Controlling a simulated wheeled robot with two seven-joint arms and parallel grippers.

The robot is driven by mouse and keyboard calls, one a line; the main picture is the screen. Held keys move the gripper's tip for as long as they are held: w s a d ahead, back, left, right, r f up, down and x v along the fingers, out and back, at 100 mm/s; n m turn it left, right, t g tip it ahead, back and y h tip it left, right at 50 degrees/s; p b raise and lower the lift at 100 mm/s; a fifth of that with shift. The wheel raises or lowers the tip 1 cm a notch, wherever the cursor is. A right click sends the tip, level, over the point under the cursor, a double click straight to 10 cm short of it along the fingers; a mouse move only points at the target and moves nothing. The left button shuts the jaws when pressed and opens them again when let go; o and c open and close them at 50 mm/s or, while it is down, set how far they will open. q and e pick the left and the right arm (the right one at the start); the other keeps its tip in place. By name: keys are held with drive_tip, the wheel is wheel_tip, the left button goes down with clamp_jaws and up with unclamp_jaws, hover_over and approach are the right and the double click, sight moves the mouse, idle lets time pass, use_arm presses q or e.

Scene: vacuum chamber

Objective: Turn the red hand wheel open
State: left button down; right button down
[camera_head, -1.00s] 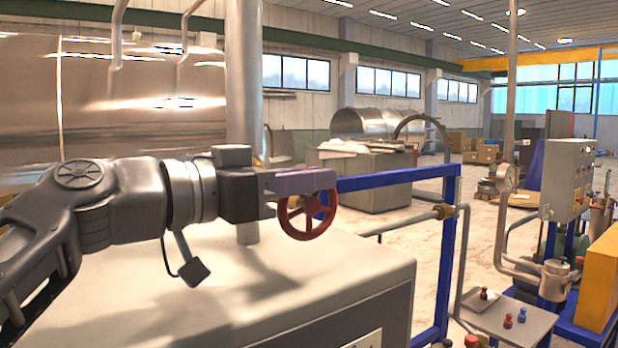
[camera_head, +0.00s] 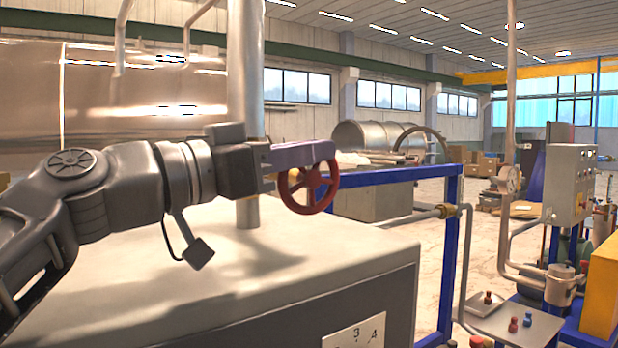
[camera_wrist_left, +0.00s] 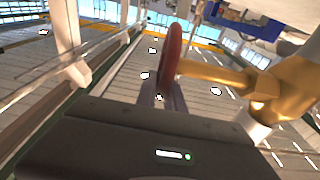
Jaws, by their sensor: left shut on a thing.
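The red hand wheel (camera_head: 309,187) stands upright in the head view, to the right of the vertical grey pipe. My left gripper (camera_head: 296,160) reaches it from the left and is shut on its upper rim. In the left wrist view the wheel (camera_wrist_left: 171,50) shows edge-on, with the gripper fingers (camera_wrist_left: 161,95) at its lower edge. A brass-coloured valve stem and body (camera_wrist_left: 285,90) run right from the wheel. My right gripper is not in view.
A blue frame (camera_head: 447,250) stands close to the right of the wheel. A large light-topped cabinet (camera_head: 290,265) lies below my arm. A control box (camera_head: 570,185), a yellow box (camera_head: 602,285) and a small tray with knobs (camera_head: 515,325) stand at the right.

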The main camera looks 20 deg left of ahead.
use_arm(q)
drive_tip(key=shift+r, duration=0.1)
drive_tip(key=c, duration=1.4)
unclamp_jaws()
drive_tip(key=shift+c, duration=0.2)
drive_tip(key=shift+a, duration=0.1)
drive_tip(key=shift+s+a+f, duration=0.1)
drive_tip(key=shift+s+f, duration=0.1)
drive_tip(key=shift+s, duration=0.05)
drive_tip(key=b+v, duration=0.3)
drive_tip(key=v, duration=0.4)
drive_tip(key=shift+s, duration=0.1)
